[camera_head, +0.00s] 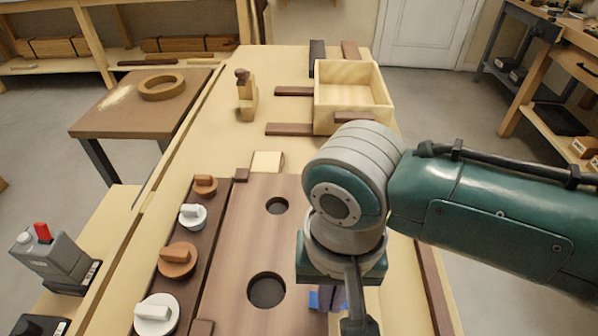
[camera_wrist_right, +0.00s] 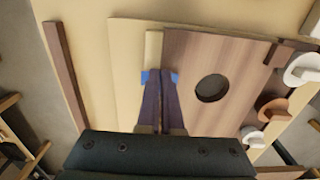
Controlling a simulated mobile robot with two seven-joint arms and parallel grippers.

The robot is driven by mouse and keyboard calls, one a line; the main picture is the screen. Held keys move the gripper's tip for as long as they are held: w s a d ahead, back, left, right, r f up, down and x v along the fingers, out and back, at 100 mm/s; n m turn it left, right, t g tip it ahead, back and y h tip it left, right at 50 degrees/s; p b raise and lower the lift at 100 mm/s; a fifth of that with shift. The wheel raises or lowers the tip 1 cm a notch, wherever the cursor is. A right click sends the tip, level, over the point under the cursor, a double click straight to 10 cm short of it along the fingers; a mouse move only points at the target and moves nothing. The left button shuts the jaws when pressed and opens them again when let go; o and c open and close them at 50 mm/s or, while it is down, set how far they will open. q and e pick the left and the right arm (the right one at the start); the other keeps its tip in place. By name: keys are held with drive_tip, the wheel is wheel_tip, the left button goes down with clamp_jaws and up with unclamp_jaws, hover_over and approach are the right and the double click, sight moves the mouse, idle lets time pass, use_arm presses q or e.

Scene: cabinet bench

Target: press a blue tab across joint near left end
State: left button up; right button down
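A small blue tab (camera_head: 322,299) shows beside my right gripper's fingers, low in the head view. In the right wrist view the blue tab (camera_wrist_right: 146,77) shows on both sides of the fingertips, and its middle is hidden behind them. My left gripper is not in view.
The brown panel (camera_head: 245,240) has two round holes. Several knobs, such as an orange-brown one (camera_head: 178,260), stand along its left. A light wooden box (camera_head: 350,95) and a hand plane (camera_head: 246,97) stand farther back.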

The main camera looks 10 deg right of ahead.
drive_tip(key=shift+f+b, duration=0.3)
drive_tip(key=shift+f, duration=0.1)
idle(0.7)
idle(0.8)
drive_tip(key=shift+f, duration=0.1)
idle(0.7)
drive_tip(key=shift+p, duration=0.55)
drive_tip(key=c, duration=0.6)
unclamp_jaws()
drive_tip(key=shift+r, duration=0.25)
wheel_tip(320, 180, up, 7)
drive_tip(key=p, duration=0.8)
drive_tip(key=shift+r, duration=0.15)
idle(0.5)
